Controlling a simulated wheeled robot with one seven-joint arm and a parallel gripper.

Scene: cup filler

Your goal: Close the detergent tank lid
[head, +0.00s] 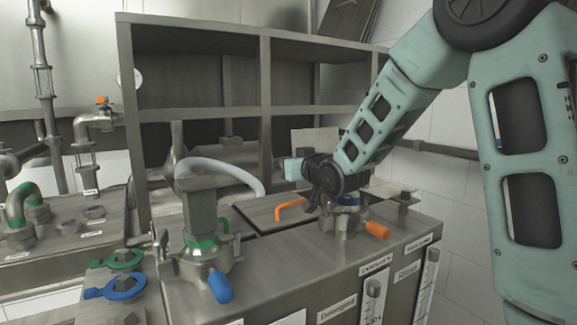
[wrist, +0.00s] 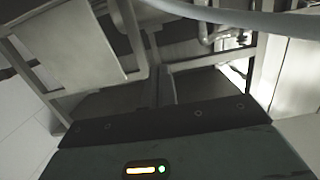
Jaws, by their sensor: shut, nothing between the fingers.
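The tank lid (head: 262,214) is a grey metal plate with an orange handle (head: 293,207), on top of the steel tank unit in the head view. A dark gap shows along its edge. It looks low and nearly flat, but I cannot tell whether it is fully seated. A label on the tank front (head: 337,308) seems to read "Detergent". My gripper (head: 294,169) is above the lid and behind its handle, apart from the handle in the picture. It is shut and empty. Its fingertips are hard to make out, and the wrist view does not show the lid clearly.
A valve fitting with an orange lever (head: 377,230) stands right of the lid. A fitting with a blue lever (head: 220,287) and a pale hose (head: 232,170) stand to the left. A steel shelf (head: 205,115) rises behind. A pale panel (wrist: 75,45) shows in the wrist view.

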